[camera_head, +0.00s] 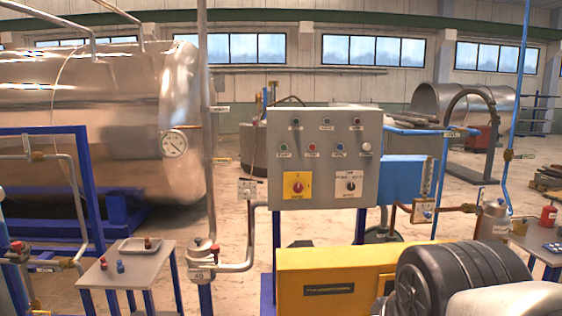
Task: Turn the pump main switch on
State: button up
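A grey control panel (325,130) stands upright near the middle of the head view. At its lower left is a rotary switch with a red knob (297,187) on a yellow square plate (289,179). To its right is a black rotary selector (349,185) on a white plate with small lettering. The lettering at both switches is too small to read surely, and I cannot tell how the red knob is turned. My gripper is not in view.
Green, red, blue and white buttons (312,147) cross the panel above the switches. A yellow box (330,281) and a dark ribbed motor (455,277) stand low in front. A pipe (249,235) runs left of the panel. A small table (128,270) stands at the left.

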aim_at(297, 187)
jog(key=i, duration=0.9)
jog(key=k+j+z, duration=0.1)
jog(key=j, duration=0.5)
jog(key=i+l+u, duration=0.1)
jog(key=l, duration=0.5)
